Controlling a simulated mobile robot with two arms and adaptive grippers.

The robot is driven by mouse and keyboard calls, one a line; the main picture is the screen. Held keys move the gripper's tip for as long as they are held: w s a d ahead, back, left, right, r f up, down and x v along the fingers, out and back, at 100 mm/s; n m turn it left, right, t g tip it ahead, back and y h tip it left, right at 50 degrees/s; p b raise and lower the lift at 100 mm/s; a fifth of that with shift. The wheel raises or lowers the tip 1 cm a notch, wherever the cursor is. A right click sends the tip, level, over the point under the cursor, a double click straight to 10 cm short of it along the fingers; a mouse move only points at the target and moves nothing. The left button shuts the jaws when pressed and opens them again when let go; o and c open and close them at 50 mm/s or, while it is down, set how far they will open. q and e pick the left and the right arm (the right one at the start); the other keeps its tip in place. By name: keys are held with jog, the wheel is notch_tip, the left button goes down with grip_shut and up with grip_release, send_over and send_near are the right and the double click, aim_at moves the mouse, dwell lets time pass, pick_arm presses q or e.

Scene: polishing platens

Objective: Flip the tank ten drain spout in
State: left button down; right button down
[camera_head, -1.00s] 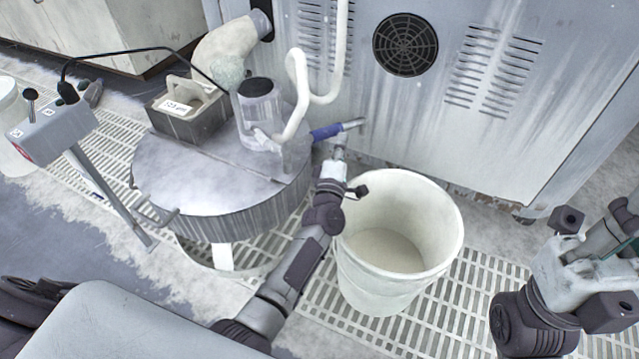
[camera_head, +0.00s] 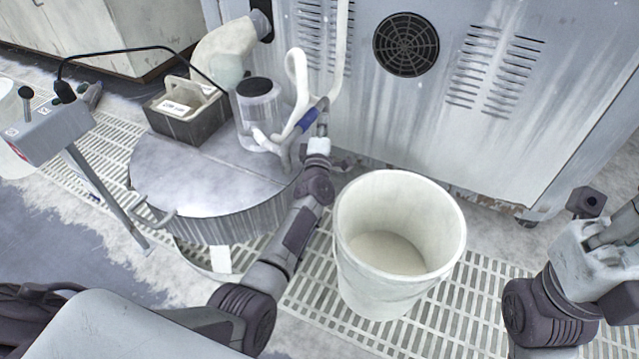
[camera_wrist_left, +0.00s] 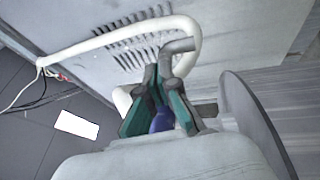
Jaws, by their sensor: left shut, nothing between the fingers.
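The drain spout, a bent metal tube with a blue sleeve (camera_head: 308,121), points up and away at the right rim of the round grey tank (camera_head: 190,178). In the left wrist view the tube's bent metal end (camera_wrist_left: 181,46) and blue sleeve (camera_wrist_left: 163,119) show behind the fingers. My left gripper (camera_head: 322,130) is right beside the sleeve, shut with nothing held; its green-padded fingers (camera_wrist_left: 158,102) partly cover the sleeve. I cannot tell whether they touch it. My right arm (camera_head: 600,260) is at the right edge; its finger state cannot be made out.
A white bucket (camera_head: 455,225) stands on the floor grating right of the tank. A clear jar (camera_head: 258,110) and a grey box (camera_head: 187,118) sit on the lid. A white hose (camera_head: 297,72) loops by the spout. The vented cabinet (camera_head: 480,120) stands behind.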

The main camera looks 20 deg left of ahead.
pick_arm(q)
jog(key=shift+a+y, duration=0.25)
jog(key=shift+y, duration=0.15)
jog(key=v, duration=0.7)
jog(key=shift+s+d, duration=0.15)
jog(key=shift+s, duration=0.05)
dwell(0.4)
